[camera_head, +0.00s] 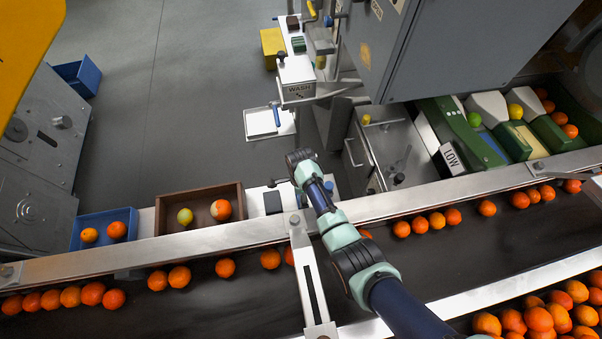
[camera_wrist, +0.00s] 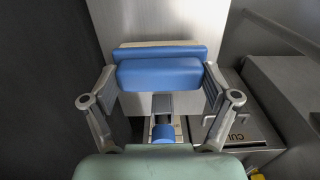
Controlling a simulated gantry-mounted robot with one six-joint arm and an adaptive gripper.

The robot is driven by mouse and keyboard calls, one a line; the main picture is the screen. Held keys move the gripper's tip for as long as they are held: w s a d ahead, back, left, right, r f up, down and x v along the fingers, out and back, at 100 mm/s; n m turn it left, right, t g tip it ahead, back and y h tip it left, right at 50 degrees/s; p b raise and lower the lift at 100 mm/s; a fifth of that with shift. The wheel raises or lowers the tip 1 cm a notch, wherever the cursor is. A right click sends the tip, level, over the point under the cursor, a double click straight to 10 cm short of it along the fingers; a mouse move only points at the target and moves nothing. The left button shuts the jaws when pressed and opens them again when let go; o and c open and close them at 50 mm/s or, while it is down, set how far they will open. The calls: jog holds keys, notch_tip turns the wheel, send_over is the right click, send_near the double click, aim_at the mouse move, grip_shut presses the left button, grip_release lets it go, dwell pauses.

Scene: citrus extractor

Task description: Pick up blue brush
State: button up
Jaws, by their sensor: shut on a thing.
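The blue brush (camera_wrist: 160,74) sits between the two fingers of my gripper (camera_wrist: 160,80) in the wrist view. It is a wide blue block with a pale strip along its far edge. My gripper is shut on it, with one finger pad at each end. In the head view my arm reaches over the conveyor to the rail's far side, and a small blue patch (camera_head: 329,187) shows beside the wrist. There the fingers and most of the brush are hidden by my arm. Whether the brush touches a surface beneath is unclear.
A wooden box (camera_head: 172,228) with two fruits stands left of my wrist. A white tray (camera_head: 262,123) with a blue-handled tool is beyond. Oranges line the conveyor (camera_head: 200,305).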

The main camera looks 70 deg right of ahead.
notch_tip(320, 180, up, 19)
jog(key=p, duration=0.9)
jog(key=shift+p, duration=0.3)
